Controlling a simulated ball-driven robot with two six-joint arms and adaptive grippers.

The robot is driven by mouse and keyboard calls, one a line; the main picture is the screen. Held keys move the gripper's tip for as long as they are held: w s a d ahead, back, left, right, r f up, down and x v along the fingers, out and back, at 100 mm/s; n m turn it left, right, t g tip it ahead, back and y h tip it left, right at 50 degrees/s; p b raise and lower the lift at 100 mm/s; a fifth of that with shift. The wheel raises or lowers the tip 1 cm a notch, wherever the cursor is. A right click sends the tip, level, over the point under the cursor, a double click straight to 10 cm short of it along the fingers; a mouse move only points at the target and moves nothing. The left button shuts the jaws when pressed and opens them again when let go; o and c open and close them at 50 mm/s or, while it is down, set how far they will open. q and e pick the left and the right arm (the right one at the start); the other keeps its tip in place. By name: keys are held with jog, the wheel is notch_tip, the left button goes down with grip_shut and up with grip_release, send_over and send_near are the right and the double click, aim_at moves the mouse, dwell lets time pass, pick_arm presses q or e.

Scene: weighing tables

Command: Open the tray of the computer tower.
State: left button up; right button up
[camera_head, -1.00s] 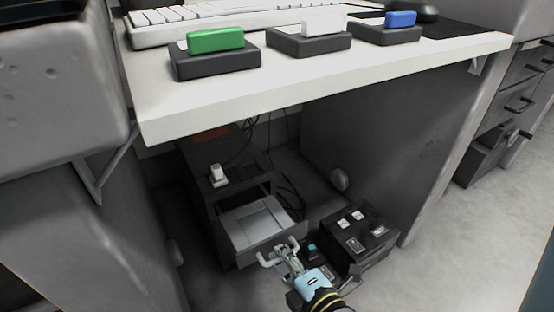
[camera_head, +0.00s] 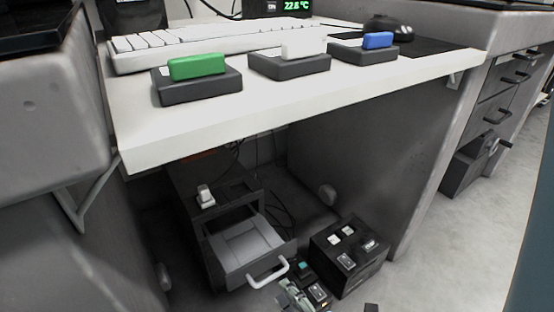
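The computer tower (camera_head: 190,180) stands in shadow under the white desk. Its grey tray (camera_head: 247,243) is pulled out of the front, with a pale curved handle (camera_head: 268,274) on its front face. My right gripper (camera_head: 292,297) is at the bottom edge of the view, just below and to the right of the handle, and looks apart from it. It is small and partly cut off, so its finger opening is unclear. My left gripper is not in view.
A dark box with white switches (camera_head: 348,262) stands on the floor right of the tray. The desktop (camera_head: 250,108) overhangs the tower and bears a keyboard (camera_head: 190,42) and blocks in green (camera_head: 198,66), white (camera_head: 303,42) and blue (camera_head: 378,40). Cables hang behind the tower.

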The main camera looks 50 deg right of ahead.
jog(key=v, duration=0.6)
dwell(0.4)
